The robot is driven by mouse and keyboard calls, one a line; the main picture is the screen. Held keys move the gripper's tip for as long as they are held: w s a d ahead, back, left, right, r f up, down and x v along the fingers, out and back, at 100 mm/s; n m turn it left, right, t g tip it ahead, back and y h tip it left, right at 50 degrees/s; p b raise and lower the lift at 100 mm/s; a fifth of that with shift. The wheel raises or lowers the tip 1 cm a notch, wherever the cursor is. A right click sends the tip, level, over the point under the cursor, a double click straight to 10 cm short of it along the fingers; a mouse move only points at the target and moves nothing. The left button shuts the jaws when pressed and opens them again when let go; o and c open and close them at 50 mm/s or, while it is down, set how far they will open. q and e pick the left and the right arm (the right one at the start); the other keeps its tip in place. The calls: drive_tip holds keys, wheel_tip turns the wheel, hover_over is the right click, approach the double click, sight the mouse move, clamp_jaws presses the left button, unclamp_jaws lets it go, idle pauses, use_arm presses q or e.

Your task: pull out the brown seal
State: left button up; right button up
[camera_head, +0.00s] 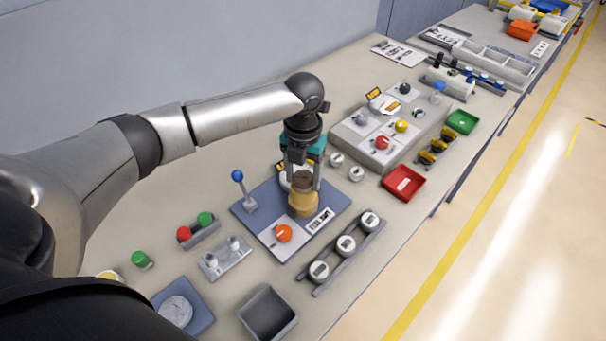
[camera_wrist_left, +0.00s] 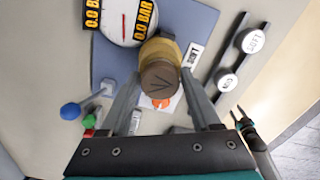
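The brown seal (camera_wrist_left: 160,78) is a round cap with a dark V-shaped mark, on top of a tan cylinder (camera_head: 302,204) on a blue plate (camera_head: 335,199). The seal also shows in the head view (camera_head: 303,179). My left gripper (camera_head: 304,184) points down over it. Its fingers stand apart on either side of the seal, with a small gap seeming to show in the wrist view; contact is unclear. A dark and teal part that looks like my right gripper (camera_wrist_left: 251,128) shows in the wrist view; its finger state is unclear.
A gauge (camera_wrist_left: 130,20) stands right behind the cylinder. A blue-knobbed lever (camera_head: 238,176) is left of it, an orange knob (camera_head: 283,233) in front. A rail of white-topped caps (camera_head: 346,246) lies to the right. A red tray (camera_head: 403,183) sits near the table's edge.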

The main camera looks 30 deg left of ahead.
sight(303, 176)
use_arm(q)
drive_tip(key=c, duration=0.9)
drive_tip(key=o, duration=0.7)
drive_tip(key=c, duration=0.5)
drive_tip(key=shift+r+p, duration=0.4)
drive_tip(key=shift+p, duration=0.15)
drive_tip(key=shift+r+p, duration=2.1)
drive_tip(key=shift+p, duration=0.3)
